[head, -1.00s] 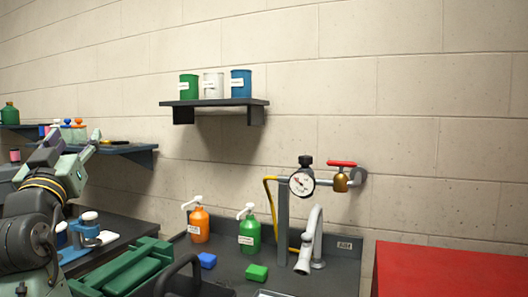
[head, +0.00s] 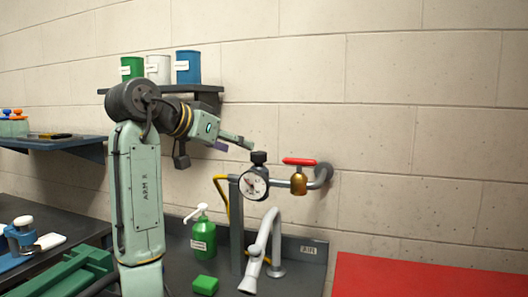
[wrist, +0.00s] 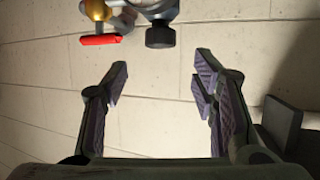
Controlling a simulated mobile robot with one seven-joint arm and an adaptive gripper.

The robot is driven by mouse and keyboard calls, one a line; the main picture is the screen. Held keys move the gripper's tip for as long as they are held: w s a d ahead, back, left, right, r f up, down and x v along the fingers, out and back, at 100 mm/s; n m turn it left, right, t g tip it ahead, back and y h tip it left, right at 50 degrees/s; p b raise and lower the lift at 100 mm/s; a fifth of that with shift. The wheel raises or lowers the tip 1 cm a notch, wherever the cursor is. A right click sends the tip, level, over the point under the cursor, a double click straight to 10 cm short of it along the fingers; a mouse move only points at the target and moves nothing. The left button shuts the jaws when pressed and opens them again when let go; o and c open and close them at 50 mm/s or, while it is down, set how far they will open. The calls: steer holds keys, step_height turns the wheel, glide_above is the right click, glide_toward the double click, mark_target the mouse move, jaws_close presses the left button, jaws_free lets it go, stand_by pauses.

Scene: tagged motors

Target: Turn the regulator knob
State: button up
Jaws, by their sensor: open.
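The black regulator knob (head: 259,157) sits on top of the round white pressure gauge (head: 254,183), on a pipe coming from the wall. In the wrist view the knob (wrist: 160,35) shows at the top, beyond the fingertips. My gripper (head: 237,143) is just left of the knob and slightly above it, apart from it. In the wrist view my gripper (wrist: 160,80) has its two ridged fingers wide apart, with only wall between them. The red-handled brass valve (head: 299,182) is right of the gauge; its red handle (wrist: 100,39) also shows in the wrist view.
A shelf with several cans (head: 188,67) is behind my arm. Below are a faucet (head: 262,250), a green pump bottle (head: 203,238) and a green sponge (head: 205,285). A yellow hose (head: 221,190) hangs left of the gauge. The wall right of the valve is clear.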

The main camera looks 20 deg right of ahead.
mark_target(258, 153)
steer(key=p+x, duration=0.3)
steer(key=x, duration=0.7)
steer(key=shift+c, duration=0.3)
steer(key=c, duration=1.1)
steer(key=shift+w, duration=0.1)
